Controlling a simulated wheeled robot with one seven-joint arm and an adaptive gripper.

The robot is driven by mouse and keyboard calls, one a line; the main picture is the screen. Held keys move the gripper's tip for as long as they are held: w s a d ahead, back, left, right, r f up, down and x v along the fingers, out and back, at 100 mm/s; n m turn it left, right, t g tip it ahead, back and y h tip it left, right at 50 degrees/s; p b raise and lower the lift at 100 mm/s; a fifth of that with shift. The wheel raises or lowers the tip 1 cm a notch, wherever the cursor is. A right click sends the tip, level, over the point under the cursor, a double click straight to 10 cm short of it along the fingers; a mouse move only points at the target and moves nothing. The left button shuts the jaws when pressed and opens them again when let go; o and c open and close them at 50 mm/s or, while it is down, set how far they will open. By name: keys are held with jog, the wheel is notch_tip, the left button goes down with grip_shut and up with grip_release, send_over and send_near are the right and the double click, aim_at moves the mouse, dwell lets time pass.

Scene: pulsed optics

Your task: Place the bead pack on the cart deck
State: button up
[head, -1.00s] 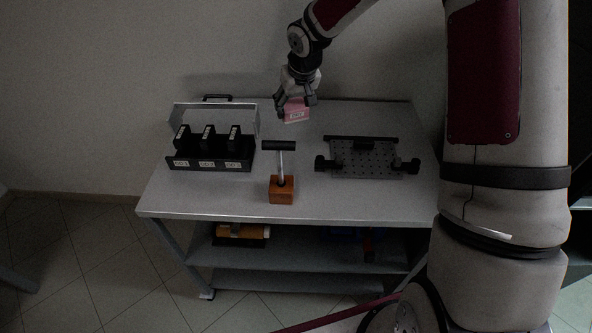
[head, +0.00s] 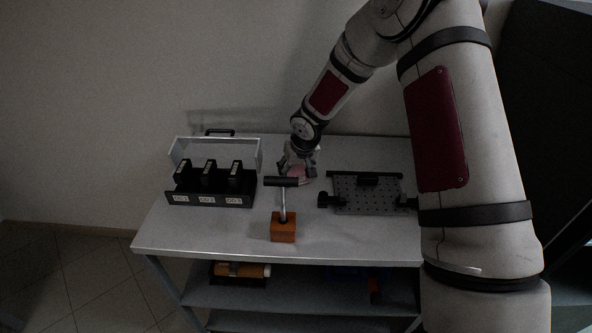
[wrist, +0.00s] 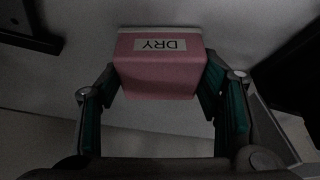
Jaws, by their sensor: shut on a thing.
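The bead pack (wrist: 160,75) is a pink block with a pale edge and a label reading DRY. In the wrist view it sits between the fingers of my gripper (wrist: 163,95), which is shut on it. In the head view my gripper (head: 298,170) is low over the rear middle of the cart deck (head: 180,232), and the pink pack (head: 299,172) shows partly between the fingers. I cannot tell whether the pack touches the deck.
A black rack (head: 210,198) with several black modules stands on the left. A black T-handle tool in a wooden block (head: 283,228) stands just in front of my gripper. A perforated plate (head: 367,195) with black clamps lies on the right. The front left deck is clear.

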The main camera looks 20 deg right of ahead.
jog(key=shift+f, duration=0.15)
jog(key=o, duration=1.2)
jog(key=shift+r, duration=0.2)
